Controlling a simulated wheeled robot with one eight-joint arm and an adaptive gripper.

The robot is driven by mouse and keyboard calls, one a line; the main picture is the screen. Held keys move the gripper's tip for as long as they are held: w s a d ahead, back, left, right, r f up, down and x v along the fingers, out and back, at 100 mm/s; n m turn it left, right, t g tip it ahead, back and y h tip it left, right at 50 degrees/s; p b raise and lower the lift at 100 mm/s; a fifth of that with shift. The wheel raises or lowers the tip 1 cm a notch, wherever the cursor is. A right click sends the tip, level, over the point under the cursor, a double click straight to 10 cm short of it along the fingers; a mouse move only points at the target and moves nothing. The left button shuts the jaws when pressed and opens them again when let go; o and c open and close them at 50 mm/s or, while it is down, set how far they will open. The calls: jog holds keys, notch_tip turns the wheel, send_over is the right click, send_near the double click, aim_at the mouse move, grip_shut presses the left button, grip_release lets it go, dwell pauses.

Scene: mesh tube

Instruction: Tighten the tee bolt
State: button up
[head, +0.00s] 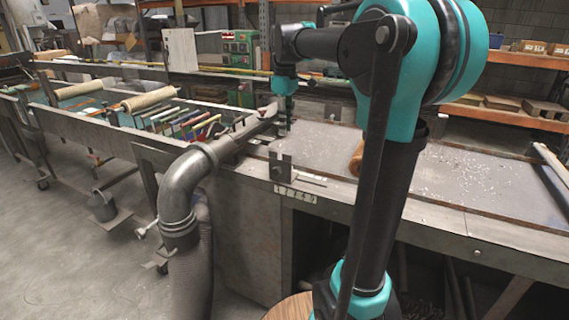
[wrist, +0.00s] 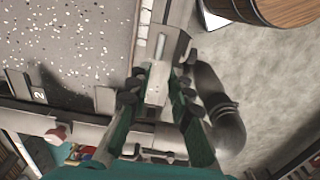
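My gripper (wrist: 157,88) points down over the bench edge, beside the grey bent duct (wrist: 222,110). Its two dark fingers stand apart on either side of a pale metal block, and I see no clear grip on it. A short pale rod (wrist: 160,46) lies just above the block in the wrist view. In the head view my gripper (head: 284,112) is at the far end of the duct (head: 185,180), behind an upright metal bracket (head: 281,167) with a round bolt head. A small T-shaped handle (head: 146,230) sticks out from the duct's lower collar. I cannot tell for sure which is the tee bolt.
The speckled bench top (head: 450,180) is mostly clear right of my gripper, with a wooden roller (head: 356,160) on it. Coloured-handled tools (head: 185,122) lie in the frame at left. A barrel-like wooden stool (wrist: 280,10) stands near the bench.

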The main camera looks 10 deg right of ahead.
notch_tip(320, 180, down, 14)
jog(key=shift+f, duration=0.1)
dwell(0.5)
grip_shut()
